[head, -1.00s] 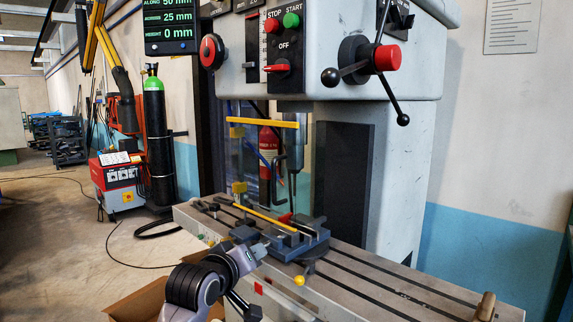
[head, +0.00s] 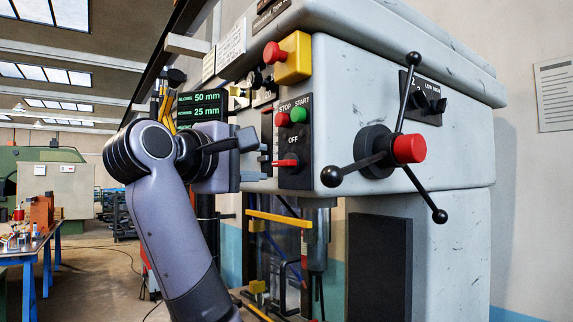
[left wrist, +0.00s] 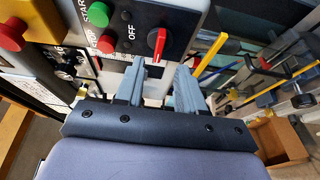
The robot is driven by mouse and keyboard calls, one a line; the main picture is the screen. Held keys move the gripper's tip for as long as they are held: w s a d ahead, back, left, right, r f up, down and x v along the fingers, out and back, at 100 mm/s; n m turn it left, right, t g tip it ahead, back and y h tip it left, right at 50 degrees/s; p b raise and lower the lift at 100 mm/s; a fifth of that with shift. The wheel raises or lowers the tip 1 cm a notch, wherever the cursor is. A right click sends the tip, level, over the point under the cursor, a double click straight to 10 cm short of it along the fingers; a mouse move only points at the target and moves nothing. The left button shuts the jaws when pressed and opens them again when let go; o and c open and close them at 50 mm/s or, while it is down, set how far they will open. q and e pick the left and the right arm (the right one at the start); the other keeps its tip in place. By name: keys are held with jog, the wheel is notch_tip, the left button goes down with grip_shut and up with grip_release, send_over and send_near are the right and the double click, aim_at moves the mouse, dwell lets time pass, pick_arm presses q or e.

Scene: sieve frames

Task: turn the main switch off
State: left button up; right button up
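The main switch is a red rotary handle (head: 287,162) on a black panel (head: 294,181), below the red stop and green start buttons. Its handle lies level and points left, with "OFF" printed above it. In the left wrist view the red handle (left wrist: 158,42) is just beyond the fingertips, in line with the gap between them. My left gripper (head: 256,157) is raised just left of the panel. Its two fingers (left wrist: 158,74) are apart with nothing between them, and I see no contact with the handle. My right gripper is out of view.
A yellow box with a red button (head: 290,58) sits above the panel. A three-armed lever with a red hub (head: 408,149) stands out to the right. A yellow bar (head: 278,218) is below. A green readout (head: 206,97) is partly behind my arm.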

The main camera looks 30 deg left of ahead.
aim_at(280, 163)
pick_arm(q)
jog(key=w+p, duration=0.2)
jog(key=w, duration=0.4)
jog(key=shift+w+r, duration=0.1)
jog(key=shift+w, duration=0.4)
grip_shut()
